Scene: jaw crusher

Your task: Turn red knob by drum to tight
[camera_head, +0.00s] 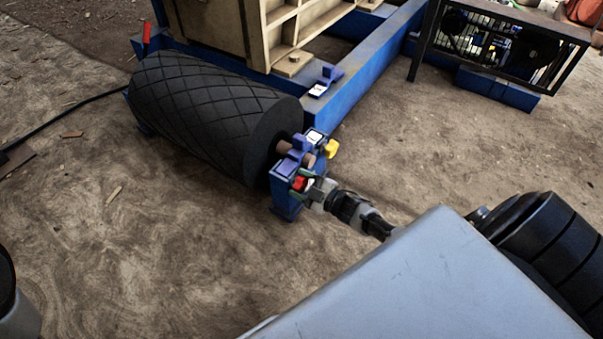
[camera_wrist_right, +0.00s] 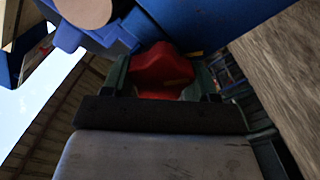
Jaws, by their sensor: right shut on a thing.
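The red knob (camera_head: 298,183) is on the blue bracket at the near end of the black drum (camera_head: 195,110). My right gripper (camera_head: 306,182) reaches it from the lower right and is shut on it. In the right wrist view the red knob (camera_wrist_right: 160,68) sits between the two green fingertips of my right gripper (camera_wrist_right: 158,80). The fingers partly cover the knob, and its exact turn angle cannot be told. My left gripper is not in view.
A yellow knob (camera_head: 331,148) is just above and right on the same blue bracket (camera_head: 285,196). The drum's shaft end lies close by. A blue frame (camera_head: 365,75) runs behind, with a caged motor (camera_head: 500,45) at the upper right. Dirt ground at the left is mostly clear.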

